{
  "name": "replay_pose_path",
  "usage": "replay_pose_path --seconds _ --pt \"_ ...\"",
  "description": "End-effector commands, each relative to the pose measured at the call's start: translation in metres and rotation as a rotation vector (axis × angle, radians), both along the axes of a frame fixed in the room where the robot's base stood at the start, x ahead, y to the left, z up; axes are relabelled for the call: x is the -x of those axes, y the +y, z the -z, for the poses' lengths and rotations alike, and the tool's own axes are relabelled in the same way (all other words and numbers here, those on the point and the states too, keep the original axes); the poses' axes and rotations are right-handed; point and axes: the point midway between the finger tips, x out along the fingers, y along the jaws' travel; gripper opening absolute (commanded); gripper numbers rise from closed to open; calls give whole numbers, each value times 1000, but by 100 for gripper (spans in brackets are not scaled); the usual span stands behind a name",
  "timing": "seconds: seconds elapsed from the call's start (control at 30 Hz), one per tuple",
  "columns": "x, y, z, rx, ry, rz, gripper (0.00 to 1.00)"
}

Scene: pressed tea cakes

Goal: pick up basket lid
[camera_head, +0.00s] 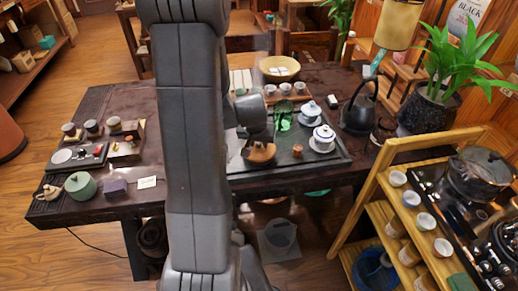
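I cannot pick out a basket lid for certain. A pale yellow, round, shallow piece (280,69), perhaps woven, lies near the back edge of the dark table (110,98); I cannot tell if it is a lid or an open basket. My grey arm stands upright across the middle of the view and hides part of the table. A grey end part of my arm shows just right of it, low over the tea tray (333,156). My gripper's fingers cannot be made out. A brown, rounded piece shows just below that part.
White lidded cups (322,139), a dark kettle (357,113) and a potted plant (428,110) crowd the right side. A green jar (80,185) and a small tray of cups sit at left. A wooden shelf (365,205) stands front right.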

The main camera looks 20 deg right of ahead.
Motion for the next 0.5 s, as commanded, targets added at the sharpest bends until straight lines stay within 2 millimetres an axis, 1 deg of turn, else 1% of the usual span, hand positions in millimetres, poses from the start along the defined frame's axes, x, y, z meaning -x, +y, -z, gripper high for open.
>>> replay_pose_path --seconds 0.03,0.1,0.13,0.4,0.5 --pt "0 0 0 0 0 0 18" --pt "0 0 0 0 0 0 5" --pt "0 0 0 0 0 0 0" --pt "0 0 0 0 0 0 0" --pt "0 0 -4 1 -2 0 0"
